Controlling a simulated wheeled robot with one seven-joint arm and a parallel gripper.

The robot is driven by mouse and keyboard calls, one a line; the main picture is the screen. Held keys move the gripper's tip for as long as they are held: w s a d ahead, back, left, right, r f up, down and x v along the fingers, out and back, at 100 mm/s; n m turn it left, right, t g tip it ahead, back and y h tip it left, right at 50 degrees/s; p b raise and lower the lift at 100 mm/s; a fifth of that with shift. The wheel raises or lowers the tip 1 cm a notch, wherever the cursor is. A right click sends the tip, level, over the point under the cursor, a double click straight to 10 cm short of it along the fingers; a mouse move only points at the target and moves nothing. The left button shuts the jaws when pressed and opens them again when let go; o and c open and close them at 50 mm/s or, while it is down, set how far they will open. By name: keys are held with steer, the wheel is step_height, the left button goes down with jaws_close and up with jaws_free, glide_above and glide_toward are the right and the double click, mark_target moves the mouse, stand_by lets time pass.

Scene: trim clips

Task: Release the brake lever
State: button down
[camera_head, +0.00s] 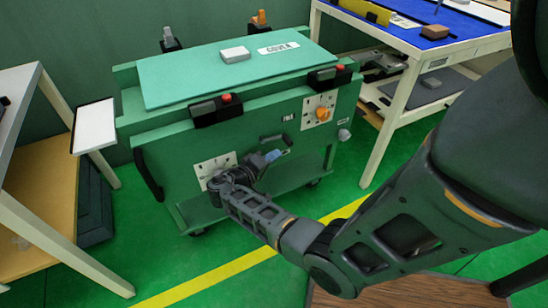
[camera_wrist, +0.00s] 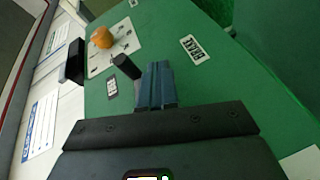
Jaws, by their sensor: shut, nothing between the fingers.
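The dark brake lever (camera_head: 274,138) is on the front face of the green cart. In the wrist view, a dark block that looks like the lever's grip (camera_wrist: 126,68) stands just left of my fingertips, close beside or touching them; I cannot tell which. My gripper (camera_head: 270,157) is at the front face, just below the lever. In the wrist view its blue-grey fingers (camera_wrist: 155,84) are shut together and empty. A white "BRAKE" label (camera_wrist: 195,50) is right of the fingertips. The lever's pivot is hidden.
The green cart (camera_head: 240,135) has a plate with an orange knob (camera_head: 322,114) near the lever, and dark latches with red buttons along its top edge. A workbench (camera_head: 400,90) stands to the right and a shelf (camera_head: 50,170) to the left. Green floor is free in front.

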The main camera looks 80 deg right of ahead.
steer(key=v, duration=1)
steer(key=shift+w+a+f+p, duration=0.2)
steer(key=shift+w+f+p, duration=0.1)
steer(key=shift+p, duration=0.15)
